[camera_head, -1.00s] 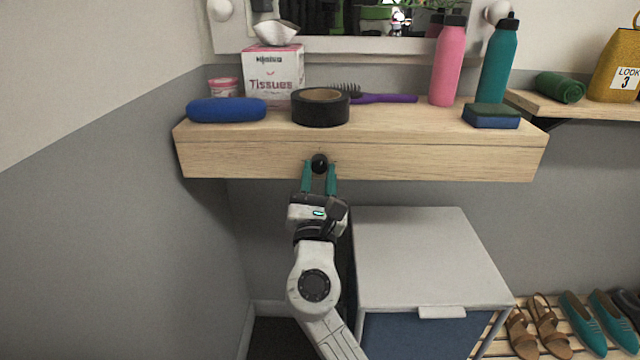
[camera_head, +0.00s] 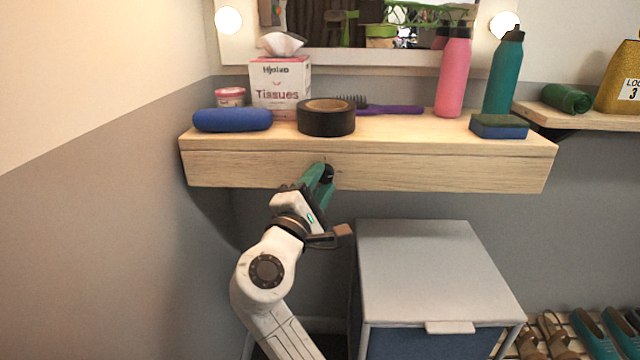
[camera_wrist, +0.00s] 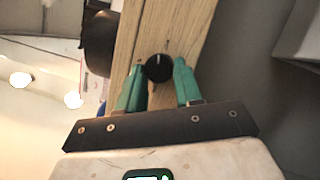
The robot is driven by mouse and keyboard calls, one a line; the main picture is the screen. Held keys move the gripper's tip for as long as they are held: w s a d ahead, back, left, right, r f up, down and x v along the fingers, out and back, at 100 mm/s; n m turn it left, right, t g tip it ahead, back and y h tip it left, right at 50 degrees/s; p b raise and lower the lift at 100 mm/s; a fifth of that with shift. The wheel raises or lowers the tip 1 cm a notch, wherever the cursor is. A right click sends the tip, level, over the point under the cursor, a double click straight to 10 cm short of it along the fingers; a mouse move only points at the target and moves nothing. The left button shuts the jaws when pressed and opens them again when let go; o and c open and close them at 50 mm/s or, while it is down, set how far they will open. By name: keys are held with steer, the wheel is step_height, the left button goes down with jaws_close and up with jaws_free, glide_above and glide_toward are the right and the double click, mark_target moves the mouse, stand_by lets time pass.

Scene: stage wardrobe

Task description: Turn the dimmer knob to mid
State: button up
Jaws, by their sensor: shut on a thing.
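The black dimmer knob (camera_head: 327,174) is on the front face of the wooden shelf (camera_head: 450,173), below the roll of black tape. In the wrist view the knob (camera_wrist: 158,68) shows a pale pointer line near its top. My gripper (camera_head: 322,175) has teal fingers and is at the knob, rolled and leaning in from the lower left. In the wrist view the fingers (camera_wrist: 159,75) sit on either side of the knob, shut on it. Part of the knob is hidden by the fingers in the head view.
On the shelf top are a blue case (camera_head: 232,120), a tissue box (camera_head: 281,88), a black tape roll (camera_head: 326,118), a purple brush (camera_head: 390,110), bottles (camera_head: 453,75) and a sponge (camera_head: 498,127). A white-topped cabinet (camera_head: 430,270) stands below right. Mirror bulbs (camera_head: 228,20) are lit.

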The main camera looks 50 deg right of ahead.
steer(key=m+y+p, duration=0.1)
steer(key=m+y, duration=0.1)
steer(key=m, duration=0.2)
steer(key=r+m+y+p, duration=0.1)
steer(key=m+p, duration=0.1)
steer(key=m, duration=0.3)
steer(key=m+g+y+p, duration=0.1)
steer(key=m+y+p, duration=0.1)
steer(key=m, duration=0.3)
steer(key=shift+s+r+y, duration=0.1)
steer(key=shift+r+y, duration=0.15)
steer(key=shift+y, duration=0.05)
steer(key=shift+s+d+m+t+y+p, duration=0.15)
steer(key=shift+m+t+y, duration=0.3)
steer(key=shift+m, duration=0.45)
steer(key=shift+s+d+m+t+y+p, duration=0.1)
steer(key=shift+m+t+y+p, duration=0.15)
steer(key=shift+m+y, duration=0.5)
steer(key=shift+m, duration=0.25)
steer(key=o, duration=1)
steer(key=shift+w+r, duration=0.1)
steer(key=shift+o, duration=0.2)
